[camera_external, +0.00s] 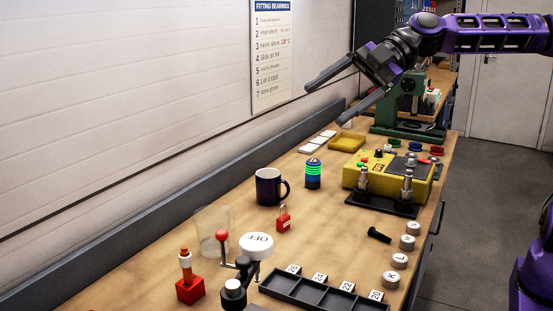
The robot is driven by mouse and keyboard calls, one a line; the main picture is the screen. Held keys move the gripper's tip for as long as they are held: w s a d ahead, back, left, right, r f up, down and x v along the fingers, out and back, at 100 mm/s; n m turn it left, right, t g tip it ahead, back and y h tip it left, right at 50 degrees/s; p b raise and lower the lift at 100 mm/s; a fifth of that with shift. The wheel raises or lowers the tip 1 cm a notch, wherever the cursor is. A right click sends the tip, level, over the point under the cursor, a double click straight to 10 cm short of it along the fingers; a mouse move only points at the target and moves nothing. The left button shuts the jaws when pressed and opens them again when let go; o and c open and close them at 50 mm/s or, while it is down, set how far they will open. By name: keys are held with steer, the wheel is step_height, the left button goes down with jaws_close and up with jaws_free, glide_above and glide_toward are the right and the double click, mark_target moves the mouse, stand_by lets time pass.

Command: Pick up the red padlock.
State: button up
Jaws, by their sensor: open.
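My gripper (342,98) is up in the air above the far part of the bench. Its two long dark fingers are spread wide and point down to the left. It is open, with nothing between the fingers, and well apart from the padlock.
A black compartment tray (320,292) is in front.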

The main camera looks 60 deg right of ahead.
steer(key=w+d+r+m+t+h, duration=0.2)
steer(key=w+d+m+t, duration=0.3)
steer(key=w, duration=0.4)
steer(key=m+t+h+b, duration=0.1)
steer(key=m+h+b, duration=0.5)
steer(key=m+h, duration=0.7)
glide_toward(286, 218)
steer(key=w+d+f+m, duration=0.1)
steer(key=w, duration=0.1)
steer(key=w+d+f+y, duration=0.1)
steer(key=w, duration=0.2)
steer(key=w+d+f+m+y+b, duration=0.1)
steer(key=w, duration=0.2)
steer(key=shift+w+d+f+m, duration=0.15)
steer(key=shift+w+f+m, duration=0.05)
steer(key=shift+f+m, duration=0.1)
steer(key=shift+y, duration=0.3)
jaws_close()
